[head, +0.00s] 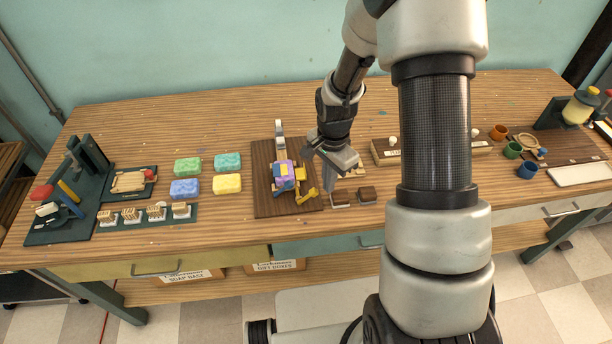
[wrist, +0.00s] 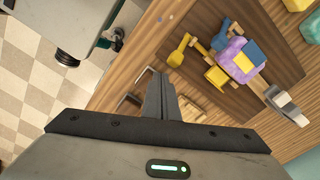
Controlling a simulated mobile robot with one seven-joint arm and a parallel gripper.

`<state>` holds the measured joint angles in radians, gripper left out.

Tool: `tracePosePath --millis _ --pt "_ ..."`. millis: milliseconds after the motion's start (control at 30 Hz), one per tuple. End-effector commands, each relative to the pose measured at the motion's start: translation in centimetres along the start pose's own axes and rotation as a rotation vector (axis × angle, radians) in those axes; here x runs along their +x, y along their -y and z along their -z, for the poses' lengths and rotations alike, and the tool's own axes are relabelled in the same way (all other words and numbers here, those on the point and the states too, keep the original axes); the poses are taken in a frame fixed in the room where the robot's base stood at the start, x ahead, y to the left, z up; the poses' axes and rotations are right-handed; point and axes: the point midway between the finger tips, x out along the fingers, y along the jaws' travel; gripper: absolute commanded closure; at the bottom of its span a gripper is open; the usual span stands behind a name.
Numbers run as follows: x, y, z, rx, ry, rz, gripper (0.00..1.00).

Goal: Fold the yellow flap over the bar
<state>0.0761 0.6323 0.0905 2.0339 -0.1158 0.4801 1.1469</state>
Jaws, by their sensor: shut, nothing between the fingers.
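The purple bar (head: 280,182) sits on a dark wooden board, with blue and yellow pieces on it. In the wrist view the purple bar (wrist: 232,50) has a yellow patch (wrist: 243,63) on top and a blue flap (wrist: 254,52) beside it. A yellow piece (wrist: 217,76) lies at the bar's near side; I cannot tell which yellow part is the flap. A yellow lever (wrist: 179,50) stands off to its left. My gripper (head: 329,188) is shut and empty, to the right of the bar in the head view and apart from it. Its fingers (wrist: 158,82) show together in the wrist view.
The wooden board (head: 263,205) also carries a grey metal bracket (head: 279,135). Two small brown-topped blocks stand right of it; one is a brown block (head: 367,194). Coloured soap bars, including a yellow soap (head: 227,183), lie left. A wooden box (head: 386,154) stands behind right.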

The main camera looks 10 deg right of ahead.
Motion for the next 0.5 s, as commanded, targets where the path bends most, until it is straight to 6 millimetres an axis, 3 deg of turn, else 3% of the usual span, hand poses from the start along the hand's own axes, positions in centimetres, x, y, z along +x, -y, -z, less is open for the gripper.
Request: tracePosePath --millis 500 --pt "0.56 0.00 0.00 0.000 0.000 0.000 1.00"
